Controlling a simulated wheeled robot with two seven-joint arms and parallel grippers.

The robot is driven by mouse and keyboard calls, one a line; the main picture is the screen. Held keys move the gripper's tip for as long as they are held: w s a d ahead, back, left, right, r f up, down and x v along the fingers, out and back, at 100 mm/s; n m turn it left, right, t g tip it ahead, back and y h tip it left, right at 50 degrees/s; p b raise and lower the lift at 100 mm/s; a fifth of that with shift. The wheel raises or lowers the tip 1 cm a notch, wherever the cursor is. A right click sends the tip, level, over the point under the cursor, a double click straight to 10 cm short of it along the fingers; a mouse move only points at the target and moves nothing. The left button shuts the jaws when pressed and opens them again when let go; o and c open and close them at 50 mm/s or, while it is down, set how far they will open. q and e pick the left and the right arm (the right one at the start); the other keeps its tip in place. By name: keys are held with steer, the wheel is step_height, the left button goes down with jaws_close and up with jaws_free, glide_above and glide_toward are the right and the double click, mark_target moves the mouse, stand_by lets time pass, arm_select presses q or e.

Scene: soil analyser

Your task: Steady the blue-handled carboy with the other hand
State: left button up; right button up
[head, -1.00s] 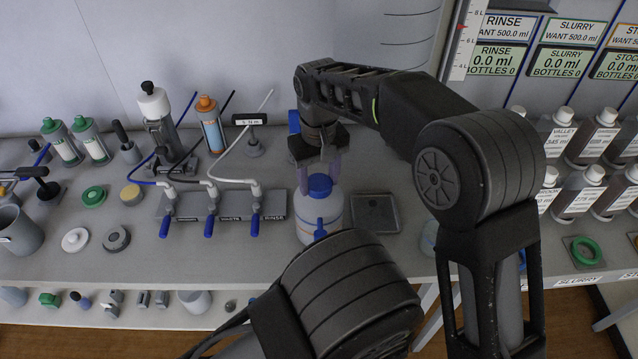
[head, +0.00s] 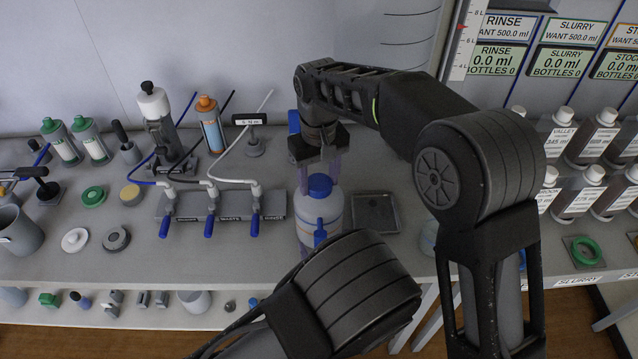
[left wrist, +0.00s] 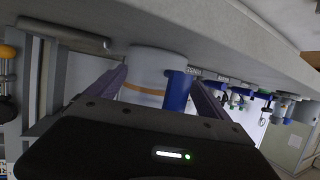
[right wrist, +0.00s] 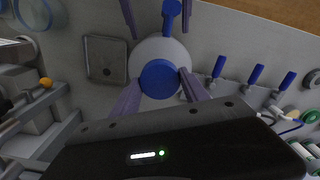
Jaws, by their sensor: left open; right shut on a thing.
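The carboy (head: 311,212) is a pale, translucent bottle with a blue cap (head: 320,186) and a blue handle (head: 320,236), upright on the bench. My right gripper (head: 320,176) reaches down from above and is shut on the cap; the right wrist view shows its fingers on both sides of the cap (right wrist: 159,78). My left gripper is hidden behind my own arm in the head view. In the left wrist view its open fingers (left wrist: 160,92) lie either side of the blue handle (left wrist: 177,90). The right wrist view also shows those fingers flanking the handle (right wrist: 172,10), apparently without gripping it.
A dark square plate (head: 376,213) lies just right of the carboy. A manifold with blue-handled valves (head: 223,204) stands to its left. Several labelled bottles (head: 590,140) stand at the right. The bench front between the manifold and the edge is clear.

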arm_select(q)
steer(key=x, duration=0.3)
steer(key=shift+w+a+f, duration=0.15)
steer(key=shift+w+a, duration=0.05)
steer(key=shift+w, duration=0.15)
arm_select(e)
steer(key=c, duration=0.4)
arm_select(q)
steer(key=shift+w+a+f, duration=0.2)
steer(key=shift+w, duration=0.35)
arm_select(e)
steer(key=shift+s, duration=0.1)
steer(key=shift+c, duration=0.2)
arm_select(q)
steer(key=shift+w+a, duration=0.1)
steer(key=shift+w, duration=0.1)
arm_select(e)
steer(key=shift+s+d+f, duration=0.1)
steer(key=shift+f, duration=0.05)
steer(key=shift+c, duration=0.3)
arm_select(q)
steer(key=shift+w+r, duration=0.1)
steer(key=c, duration=0.7)
steer(key=o, duration=0.9)
